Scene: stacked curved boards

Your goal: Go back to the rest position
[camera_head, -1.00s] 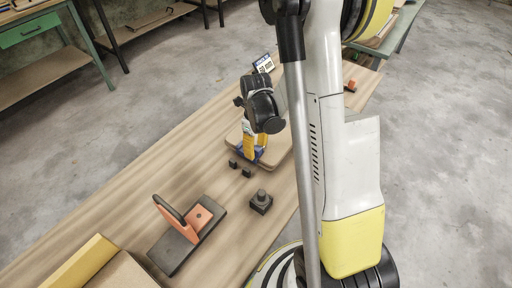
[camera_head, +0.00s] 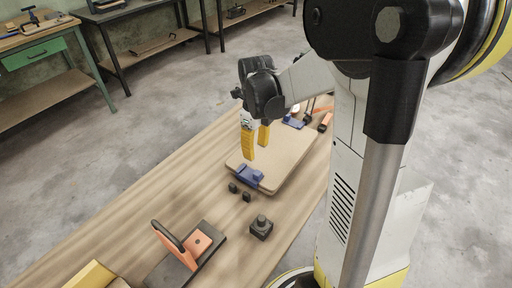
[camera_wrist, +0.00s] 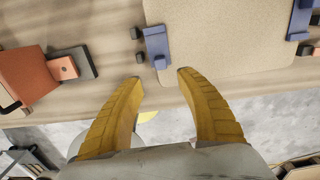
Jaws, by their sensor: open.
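My gripper (camera_head: 257,146) has yellow fingers pointing down over the left part of the stacked curved boards (camera_head: 291,158) on the wooden table. In the wrist view my gripper (camera_wrist: 160,84) is open, with nothing between its fingertips. The boards (camera_wrist: 225,28) lie beyond the fingertips there. A blue clamp (camera_head: 248,177) sits on the boards' near edge, and it also shows in the wrist view (camera_wrist: 157,46). A second blue clamp (camera_head: 293,121) is at the far edge, also in the wrist view (camera_wrist: 300,20).
An orange and black tool (camera_head: 190,247) stands nearer on the table (camera_head: 150,190). A small black block with a knob (camera_head: 261,228) and two small black pieces (camera_head: 239,192) lie before the boards. A green-framed bench (camera_head: 45,60) stands at the back left.

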